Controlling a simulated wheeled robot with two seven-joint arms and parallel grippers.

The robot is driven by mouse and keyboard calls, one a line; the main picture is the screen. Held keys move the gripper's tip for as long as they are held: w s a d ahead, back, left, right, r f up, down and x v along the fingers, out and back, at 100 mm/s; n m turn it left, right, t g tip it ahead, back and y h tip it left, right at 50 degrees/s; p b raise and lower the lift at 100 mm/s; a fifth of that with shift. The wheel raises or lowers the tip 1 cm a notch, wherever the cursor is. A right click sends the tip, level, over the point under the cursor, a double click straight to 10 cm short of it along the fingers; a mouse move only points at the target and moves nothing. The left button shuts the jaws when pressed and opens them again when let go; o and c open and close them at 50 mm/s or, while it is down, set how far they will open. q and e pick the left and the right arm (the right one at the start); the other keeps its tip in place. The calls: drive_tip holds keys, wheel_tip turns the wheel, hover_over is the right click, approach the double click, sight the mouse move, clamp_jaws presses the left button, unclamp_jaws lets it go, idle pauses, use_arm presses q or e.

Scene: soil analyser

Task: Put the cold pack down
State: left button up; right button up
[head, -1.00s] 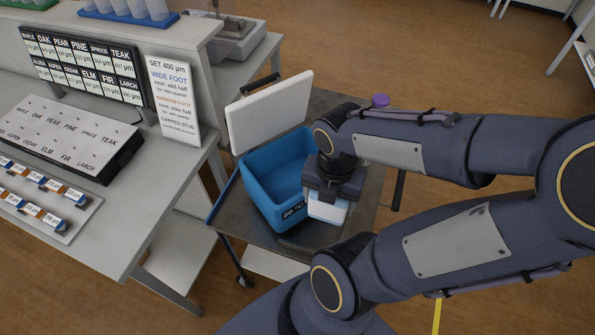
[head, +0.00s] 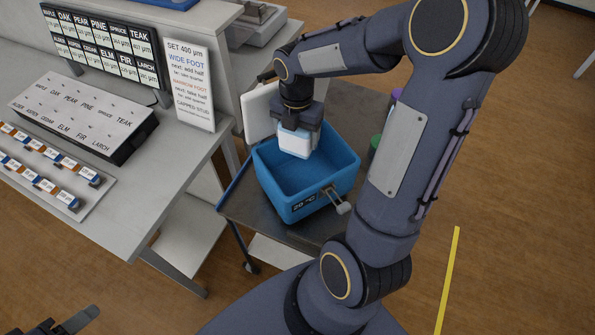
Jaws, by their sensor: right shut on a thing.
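The cold pack (head: 296,146), a white block with a pale blue edge, is held by my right gripper (head: 300,128). The gripper points down and is shut on it. The pack hangs over the back part of the open blue cool box (head: 325,208), which has a temperature label on its front. Whether the pack touches the box cannot be told. Part of my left gripper (head: 76,322) shows at the bottom left edge, cut off by the frame, and its jaw state is unclear.
The box stands on a dark cart top (head: 240,205) with its white lid (head: 259,112) raised behind. A metal latch (head: 338,200) sticks out in front. A green-topped item (head: 376,142) stands right of the box. A bench with a sign (head: 187,85) is at left.

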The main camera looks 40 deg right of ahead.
sight(298, 152)
drive_tip(key=f, duration=0.4)
drive_tip(key=f+b, duration=0.1)
drive_tip(key=f, duration=0.2)
drive_tip(key=shift+s, duration=0.25)
wheel_tip(298, 152, down, 10)
drive_tip(key=b, duration=0.7)
drive_tip(key=shift+w+r+b, duration=0.1)
drive_tip(key=shift+r+b, duration=0.05)
drive_tip(key=shift+b, duration=0.2)
drive_tip(key=shift+f, duration=0.25)
drive_tip(key=o, duration=1.2)
drive_tip(key=shift+r, duration=0.1)
